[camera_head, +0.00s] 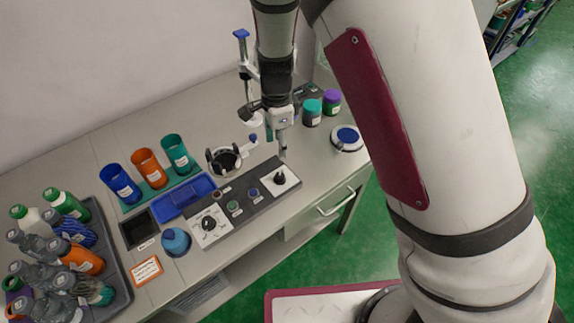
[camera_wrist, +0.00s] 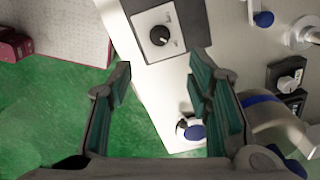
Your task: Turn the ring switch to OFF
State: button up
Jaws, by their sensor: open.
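A dark grey control panel (camera_head: 250,193) lies on the bench with a black knob at each end, each on a white plate. The right knob (camera_head: 280,177) is just below my gripper (camera_head: 283,150). The left knob (camera_head: 209,223) is farther away. The labels are too small to read, so I cannot tell which knob is the ring switch. In the wrist view, one black knob (camera_wrist: 160,35) shows on its white plate, beyond the fingertips. My gripper (camera_wrist: 158,75) is open, its green-padded fingers apart with nothing between them, and does not appear to touch the knob.
A blue-topped round device (camera_head: 347,138) stands right of the panel. A black ring-shaped holder (camera_head: 223,160) and a blue tray (camera_head: 184,196) are behind it. The bench's front edge is close to the panel.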

aim_at(280, 175)
notch_tip(280, 175, down, 14)
jog(key=shift+p, duration=0.55)
grip_shut()
